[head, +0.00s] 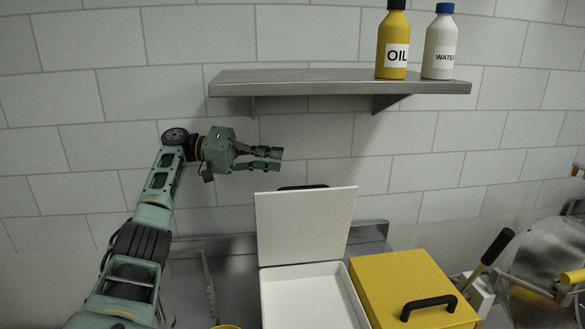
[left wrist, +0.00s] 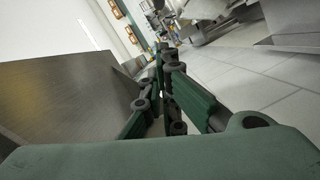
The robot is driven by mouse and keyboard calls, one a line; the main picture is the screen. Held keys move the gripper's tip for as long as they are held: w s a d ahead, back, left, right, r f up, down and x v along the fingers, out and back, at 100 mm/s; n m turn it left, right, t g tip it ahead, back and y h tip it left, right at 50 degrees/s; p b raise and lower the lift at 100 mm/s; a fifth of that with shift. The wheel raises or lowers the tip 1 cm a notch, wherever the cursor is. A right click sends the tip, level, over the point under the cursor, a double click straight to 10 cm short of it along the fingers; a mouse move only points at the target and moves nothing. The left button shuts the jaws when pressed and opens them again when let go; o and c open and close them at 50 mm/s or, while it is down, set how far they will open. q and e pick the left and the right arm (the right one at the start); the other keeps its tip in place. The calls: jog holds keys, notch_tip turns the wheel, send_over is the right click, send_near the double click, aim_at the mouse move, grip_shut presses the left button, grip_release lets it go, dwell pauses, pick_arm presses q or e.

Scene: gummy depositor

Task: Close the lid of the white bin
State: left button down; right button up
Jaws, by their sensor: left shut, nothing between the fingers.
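The white bin (head: 311,300) stands on the counter with its mouth open and looks empty inside. Its white lid (head: 305,226) stands up at the back, with part of a black handle (head: 302,187) showing behind its top edge. My left gripper (head: 279,159) is shut and empty, above and a little left of the lid's top edge, under the wall shelf. In the left wrist view its fingers (left wrist: 163,58) are together with nothing between them. I do not see my right gripper.
A yellow bin with a closed lid (head: 390,278) and black handle stands right of the white bin. A metal shelf (head: 330,82) above holds a yellow oil bottle (head: 393,42) and a white water bottle (head: 440,48). Machinery (head: 545,262) stands at the right.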

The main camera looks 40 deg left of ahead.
pick_arm(q)
jog(key=w+d+f+p, duration=0.1)
jog(key=d+f+p, duration=0.1)
jog(key=d, duration=0.4)
jog(key=shift+d+p, duration=0.15)
jog(key=shift+p, duration=0.3)
pick_arm(e)
jog(key=r, duration=0.1)
jog(key=w+a+r, duration=0.1)
jog(key=r, duration=0.1)
jog(key=shift+w+a+r, duration=0.1)
jog(key=shift+a+r, duration=0.1)
jog(key=shift+r, duration=0.05)
pick_arm(q)
jog(key=shift+f, duration=0.1)
pick_arm(e)
jog(key=shift+d, duration=0.35)
jog(key=shift+s+f, duration=0.1)
jog(key=shift+s, duration=0.1)
